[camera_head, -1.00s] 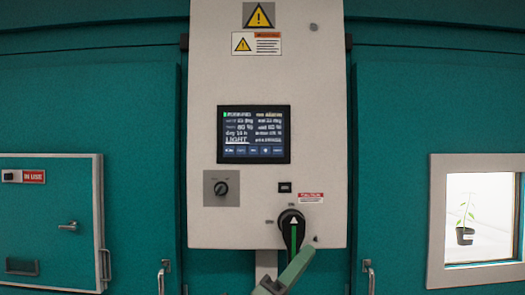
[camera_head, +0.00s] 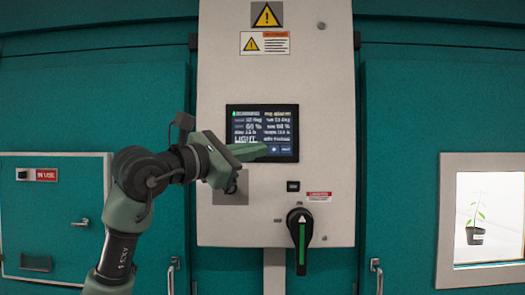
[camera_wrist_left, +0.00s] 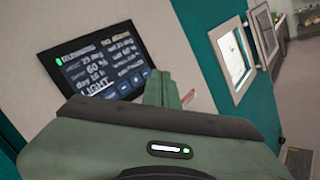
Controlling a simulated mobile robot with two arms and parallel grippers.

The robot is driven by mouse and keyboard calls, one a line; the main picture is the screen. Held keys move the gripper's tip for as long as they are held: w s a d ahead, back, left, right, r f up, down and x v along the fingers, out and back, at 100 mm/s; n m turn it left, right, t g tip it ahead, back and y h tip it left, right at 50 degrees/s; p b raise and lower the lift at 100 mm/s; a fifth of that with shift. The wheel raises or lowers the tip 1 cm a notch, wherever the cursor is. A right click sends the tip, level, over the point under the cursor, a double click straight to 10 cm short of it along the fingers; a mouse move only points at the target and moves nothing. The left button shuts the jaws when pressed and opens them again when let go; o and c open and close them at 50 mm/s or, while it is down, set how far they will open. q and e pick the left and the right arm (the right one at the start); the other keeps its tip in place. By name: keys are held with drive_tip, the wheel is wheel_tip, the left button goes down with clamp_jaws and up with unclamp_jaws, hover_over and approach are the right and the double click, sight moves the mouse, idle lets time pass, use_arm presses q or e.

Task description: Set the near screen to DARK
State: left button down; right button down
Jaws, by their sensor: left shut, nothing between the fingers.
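The near screen (camera_head: 262,120) is a dark display set in a pale control panel, with rows of white text and a row of blue buttons along its bottom. One large line reads LIGHT. It also shows in the left wrist view (camera_wrist_left: 95,65). My left gripper (camera_head: 266,150) is shut and empty, its fingertips in front of the lower part of the screen. It hides part of the button row and the lower left corner. Whether the fingertips touch the screen I cannot tell. My right gripper is out of view.
Below the screen are a small black switch (camera_head: 293,186) and a large rotary handle (camera_head: 301,230) with a green stripe. Teal doors flank the panel; a window (camera_head: 482,215) at right shows a potted plant (camera_head: 476,228).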

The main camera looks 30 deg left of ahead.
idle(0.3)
use_arm(q)
drive_tip(key=w+a+p, duration=0.3)
drive_tip(key=w+a, duration=0.1)
drive_tip(key=w, duration=0.3)
drive_tip(key=shift+w+a, duration=0.25)
drive_tip(key=shift+w, duration=0.1)
idle(1.9)
drive_tip(key=shift+w+a+p, duration=0.25)
drive_tip(key=shift+w+p, duration=0.05)
drive_tip(key=shift+w+a, duration=0.15)
drive_tip(key=shift+w, duration=0.1)
idle(0.6)
drive_tip(key=shift+s, duration=0.15)
drive_tip(key=shift+s+d, duration=0.4)
drive_tip(key=shift+s, duration=0.1)
